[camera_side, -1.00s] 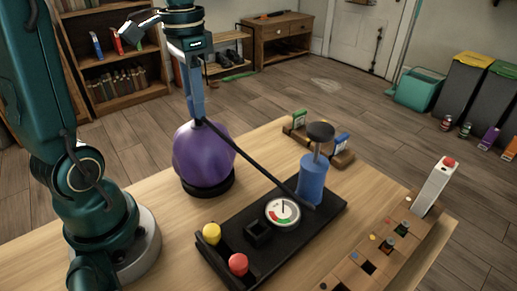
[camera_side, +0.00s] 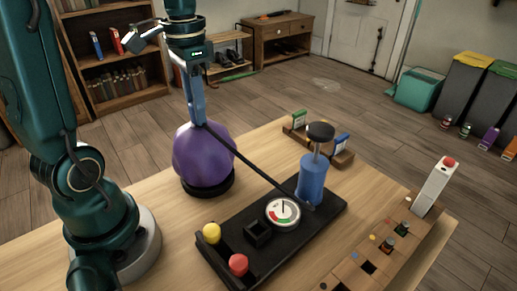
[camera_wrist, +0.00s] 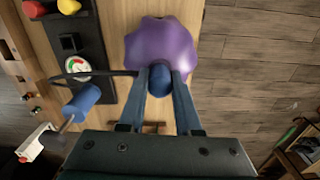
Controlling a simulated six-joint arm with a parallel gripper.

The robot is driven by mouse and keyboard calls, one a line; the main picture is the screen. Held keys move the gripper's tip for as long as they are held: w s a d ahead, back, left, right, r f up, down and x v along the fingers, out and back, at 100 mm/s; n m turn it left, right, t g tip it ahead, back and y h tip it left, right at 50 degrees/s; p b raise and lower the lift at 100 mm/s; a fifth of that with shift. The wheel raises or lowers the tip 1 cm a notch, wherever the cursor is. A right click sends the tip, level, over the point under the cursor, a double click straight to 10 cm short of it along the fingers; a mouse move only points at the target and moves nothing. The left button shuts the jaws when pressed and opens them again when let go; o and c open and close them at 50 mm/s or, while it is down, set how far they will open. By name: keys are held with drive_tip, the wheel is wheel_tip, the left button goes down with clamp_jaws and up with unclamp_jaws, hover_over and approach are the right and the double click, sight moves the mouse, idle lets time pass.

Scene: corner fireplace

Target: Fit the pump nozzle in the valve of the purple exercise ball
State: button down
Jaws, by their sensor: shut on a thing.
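The purple exercise ball (camera_side: 205,158) sits in a black ring (camera_side: 209,189) on the wooden table; its surface looks lobed. It also shows in the wrist view (camera_wrist: 160,42). My gripper (camera_side: 198,120) points down, directly above the ball. In the wrist view its two fingers (camera_wrist: 160,82) are shut on the blue pump nozzle (camera_wrist: 160,80), in front of the ball. A black hose (camera_side: 250,168) runs from the nozzle to the blue pump (camera_side: 312,180) on a black base. The valve is hidden, and I cannot tell whether the nozzle touches it.
The black base (camera_side: 222,262) carries a pressure gauge (camera_side: 283,212), a yellow knob (camera_side: 211,233) and a red knob (camera_side: 238,264). A wooden board (camera_side: 385,250) with holes lies at the right. A small rack (camera_side: 343,158) stands behind the pump.

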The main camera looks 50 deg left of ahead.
drive_tip(key=shift+f, duration=0.35)
drive_tip(key=c, duration=0.5)
unclamp_jaws()
drive_tip(key=shift+r, duration=2.3)
drive_tip(key=shift+d+r, duration=0.1)
drive_tip(key=shift+r, duration=0.15)
drive_tip(key=shift+s+d+f+n+t, duration=0.1)
drive_tip(key=shift+s+d+f+t, duration=0.8)
drive_tip(key=shift+d, duration=0.75)
drive_tip(key=shift+s+d+f+n+t, duration=0.1)
drive_tip(key=shift+s+d+f+t, duration=0.45)
drive_tip(key=shift+s+d+t, duration=0.8)
drive_tip(key=shift+s+d+f+n+t, duration=0.1)
drive_tip(key=shift+s+d+f+t, duration=0.55)
drive_tip(key=shift+d, duration=1.3)
